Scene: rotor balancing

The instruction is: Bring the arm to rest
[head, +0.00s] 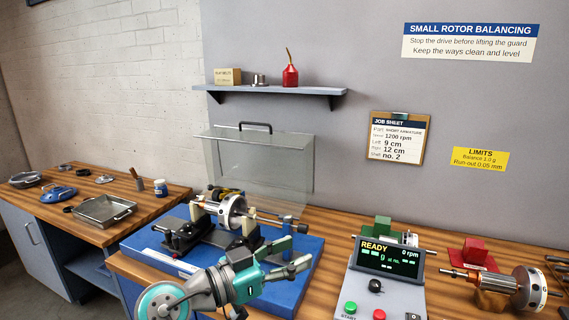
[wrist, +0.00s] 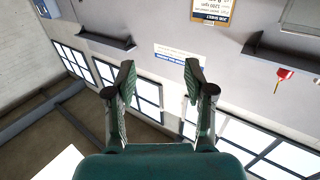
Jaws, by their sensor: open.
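My gripper (head: 299,252) is in front of the balancing machine in the head view, with its two green fingers spread apart and pointing right. In the wrist view my gripper (wrist: 160,75) is open, with nothing between the fingers. The balancing machine (head: 178,232) stands on a blue base (head: 137,244), and a rotor (head: 234,212) lies across its supports. My arm hides part of the machine's front. The clear guard (head: 258,165) stands raised behind the rotor.
A control box (head: 390,258) reads READY, 0 rpm. A second rotor (head: 528,289) lies on the bench at right, near a red block (head: 474,252). A metal tray (head: 101,211) sits on the left bench. A shelf (head: 280,90) hangs above the guard.

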